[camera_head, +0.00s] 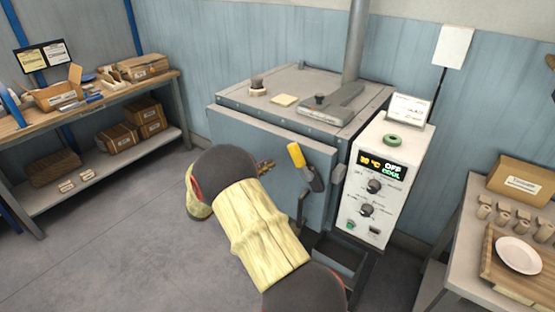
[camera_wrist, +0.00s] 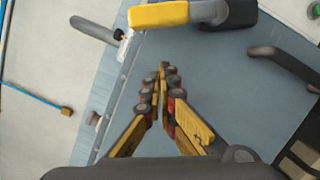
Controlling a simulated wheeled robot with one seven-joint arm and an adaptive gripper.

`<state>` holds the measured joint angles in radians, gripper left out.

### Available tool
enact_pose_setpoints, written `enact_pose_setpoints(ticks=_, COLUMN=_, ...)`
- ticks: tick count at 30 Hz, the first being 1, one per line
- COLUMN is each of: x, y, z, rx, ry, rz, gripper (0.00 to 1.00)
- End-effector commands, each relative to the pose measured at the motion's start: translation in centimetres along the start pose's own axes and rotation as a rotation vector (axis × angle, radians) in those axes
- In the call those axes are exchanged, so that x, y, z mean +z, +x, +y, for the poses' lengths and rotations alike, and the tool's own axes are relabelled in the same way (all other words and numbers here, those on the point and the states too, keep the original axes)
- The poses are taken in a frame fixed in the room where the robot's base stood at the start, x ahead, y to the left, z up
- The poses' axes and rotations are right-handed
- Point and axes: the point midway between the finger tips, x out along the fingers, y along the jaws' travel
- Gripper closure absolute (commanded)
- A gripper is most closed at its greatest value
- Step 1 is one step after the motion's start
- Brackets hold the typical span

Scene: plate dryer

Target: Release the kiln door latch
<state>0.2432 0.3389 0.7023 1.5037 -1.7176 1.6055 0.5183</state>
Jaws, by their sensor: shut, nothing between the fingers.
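The grey-blue kiln door (camera_head: 235,130) is closed against the kiln's front. The latch (camera_head: 297,155) has a yellow grip and a dark grey lever on the door's right side. In the head view it slants, with the yellow end up and left. The yellow grip also shows at the top of the wrist view (camera_wrist: 158,14). My gripper (camera_head: 265,167) is in front of the door, left of the latch and apart from it. In the wrist view its fingertips (camera_wrist: 163,80) are together and empty. My arm hides part of the lower door.
A dark bar handle (camera_head: 301,208) sits below the latch. The control panel (camera_head: 378,185) to the right reads OFF and COOL. A table with a white plate (camera_head: 518,255) stands at far right; a workbench (camera_head: 100,112) stands at left. Floor between is clear.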

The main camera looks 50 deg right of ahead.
Motion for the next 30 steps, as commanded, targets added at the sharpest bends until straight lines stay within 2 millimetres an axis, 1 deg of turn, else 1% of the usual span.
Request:
enact_pose_setpoints(ticks=1, x=0.1, y=-1.1, z=0.1, rx=0.001, ry=-0.003, rz=0.003, gripper=1.00)
enact_pose_setpoints(ticks=6, x=0.0, y=-3.9, z=0.0, rx=0.001, ry=-0.003, rz=0.002, gripper=1.00)
enact_pose_setpoints(ticks=11, x=0.0, y=-5.3, z=-0.1, rx=0.000, ry=-0.002, rz=0.001, gripper=1.00)
enact_pose_setpoints(ticks=16, x=0.0, y=-5.7, z=-0.2, rx=-0.001, ry=-0.002, rz=0.000, gripper=1.00)
enact_pose_setpoints(ticks=30, x=0.0, y=-5.7, z=-0.2, rx=-0.001, ry=-0.002, rz=-0.001, gripper=1.00)
